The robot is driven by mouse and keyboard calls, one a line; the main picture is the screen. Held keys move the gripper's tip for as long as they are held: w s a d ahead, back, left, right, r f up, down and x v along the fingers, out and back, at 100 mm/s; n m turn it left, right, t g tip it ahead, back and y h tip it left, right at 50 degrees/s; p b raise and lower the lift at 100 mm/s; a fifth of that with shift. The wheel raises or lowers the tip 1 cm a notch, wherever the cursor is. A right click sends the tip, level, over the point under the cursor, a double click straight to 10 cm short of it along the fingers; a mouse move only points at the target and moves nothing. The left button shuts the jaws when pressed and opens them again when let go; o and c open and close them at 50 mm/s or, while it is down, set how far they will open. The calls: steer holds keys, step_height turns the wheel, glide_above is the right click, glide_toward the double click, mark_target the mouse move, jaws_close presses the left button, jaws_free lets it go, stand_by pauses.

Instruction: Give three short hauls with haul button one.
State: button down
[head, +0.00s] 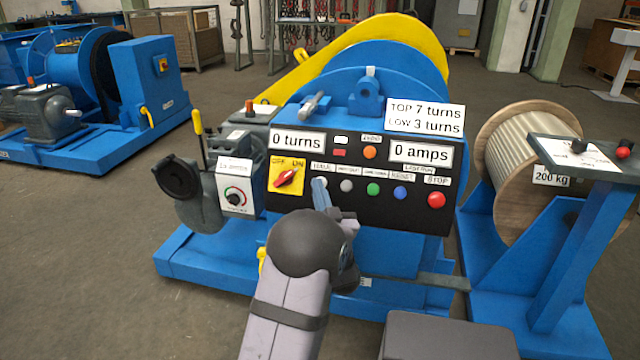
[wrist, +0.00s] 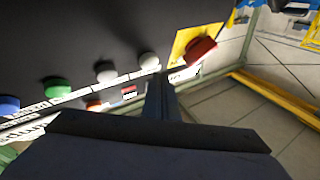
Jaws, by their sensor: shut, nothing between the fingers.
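The black control panel (head: 290,207) is on the front of the blue winch. The leftmost round button (head: 320,181), pale, sits under a small label that seems to read HAUL. My gripper (head: 319,186) is shut and empty, its fingertips at this button and partly covering it. In the wrist view the pale button (wrist: 149,60) shows just beyond the shut fingertips (wrist: 161,78); I cannot tell whether they touch. The turns display (head: 297,141) reads 0 turns and the amps display (head: 421,153) reads 0 amps.
Right of the pale button are a grey button (head: 346,186), a green button (head: 373,189), a blue button (head: 400,193) and a red STOP button (head: 436,199). A red rotary switch (head: 287,178) on a yellow plate sits close at left. A sign (head: 425,117) reads TOP 7 turns, LOW 3 turns.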

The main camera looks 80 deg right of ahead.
steer(key=shift+d+f+b, duration=0.45)
steer(key=shift+d, duration=0.4)
stand_by(3.1)
steer(key=shift+a+r, duration=0.1)
steer(key=shift+a, duration=0.05)
stand_by(1.1)
steer(key=shift+a+r+p, duration=0.35)
steer(key=shift+a, duration=0.35)
steer(key=shift+a+r+p, duration=0.3)
steer(key=shift+a+r, duration=0.1)
steer(key=shift+a, duration=0.35)
steer(key=shift+a+r+p, duration=0.25)
steer(key=shift+a+r, duration=0.1)
steer(key=shift+a, duration=0.35)
steer(key=shift+a+r+p, duration=0.3)
steer(key=shift+a+r, duration=0.1)
steer(key=shift+a, duration=0.35)
